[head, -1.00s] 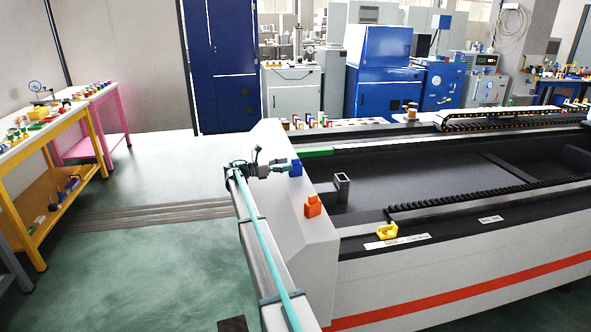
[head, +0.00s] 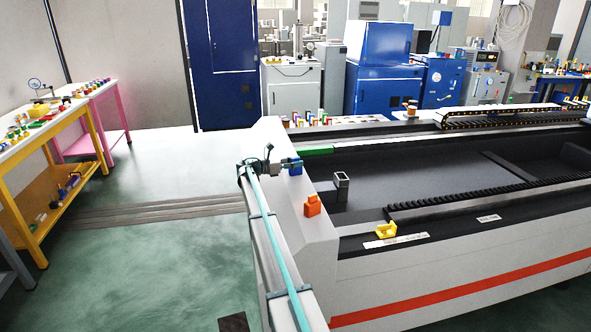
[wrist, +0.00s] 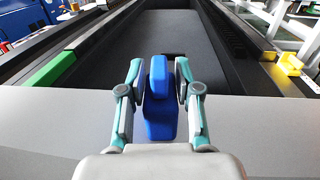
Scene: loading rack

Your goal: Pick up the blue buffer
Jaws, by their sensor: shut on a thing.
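The blue buffer (wrist: 161,118) sits between the two fingers of my gripper (wrist: 160,82) in the wrist view, with a finger against each side of its upper part. In the head view the blue buffer (head: 295,168) shows at the tip of my gripper (head: 287,163), over the light grey end face of the long machine. My gripper is shut on it. I cannot tell whether its base touches the grey surface.
An orange block (head: 313,205) is on the machine's end, nearer the camera. A green block (head: 316,151) lies on the far rim, also in the wrist view (wrist: 50,70). A yellow part (head: 386,230) and a grey square tube (head: 341,180) are to the right.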

